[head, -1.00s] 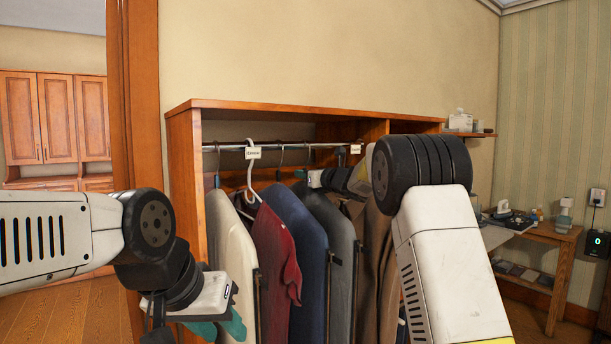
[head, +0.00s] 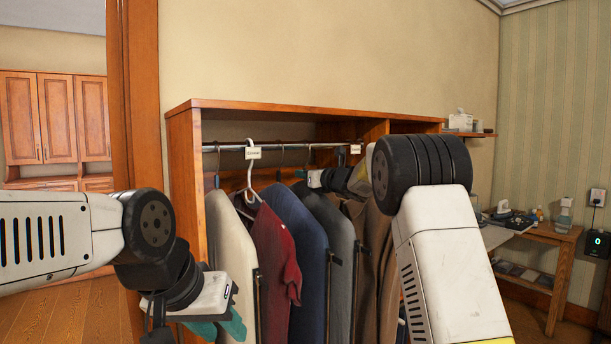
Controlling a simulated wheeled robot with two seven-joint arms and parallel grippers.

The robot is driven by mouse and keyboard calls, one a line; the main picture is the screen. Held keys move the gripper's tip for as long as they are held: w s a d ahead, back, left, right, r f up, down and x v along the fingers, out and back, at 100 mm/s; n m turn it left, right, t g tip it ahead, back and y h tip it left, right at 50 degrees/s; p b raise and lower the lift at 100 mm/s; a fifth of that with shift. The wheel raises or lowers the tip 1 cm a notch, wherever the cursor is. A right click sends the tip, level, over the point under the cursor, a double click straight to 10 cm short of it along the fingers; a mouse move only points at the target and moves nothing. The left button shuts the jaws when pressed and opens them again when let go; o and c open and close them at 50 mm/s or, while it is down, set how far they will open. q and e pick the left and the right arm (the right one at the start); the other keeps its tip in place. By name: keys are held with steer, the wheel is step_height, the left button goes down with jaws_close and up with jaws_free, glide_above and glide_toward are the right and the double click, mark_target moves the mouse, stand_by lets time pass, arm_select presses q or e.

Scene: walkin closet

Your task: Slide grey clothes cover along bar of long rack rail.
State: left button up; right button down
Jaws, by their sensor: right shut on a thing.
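The grey clothes cover (head: 341,252) hangs from the metal bar (head: 291,147) of the long rack rail, between a navy cover (head: 303,243) and a brown garment (head: 375,250). My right gripper (head: 312,179) is at the top of the grey cover, below the bar. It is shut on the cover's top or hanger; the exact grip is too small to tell. My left gripper (head: 218,328) is low at the left, in front of the cream cover (head: 232,255).
A red garment (head: 277,252) hangs on a white hanger (head: 249,185) between the cream and navy covers. White tags (head: 253,153) hang on the bar. The wooden rack side (head: 187,180) stands at the left. A wooden table (head: 548,236) stands at the right.

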stand_by(0.4)
steer(key=shift+r, duration=0.35)
steer(key=shift+r, duration=0.15)
steer(key=w+d, duration=0.5)
steer(key=d, duration=0.2)
steer(key=shift+w+d, duration=0.25)
steer(key=shift+d, duration=0.1)
stand_by(0.7)
steer(key=shift+f, duration=0.2)
stand_by(0.5)
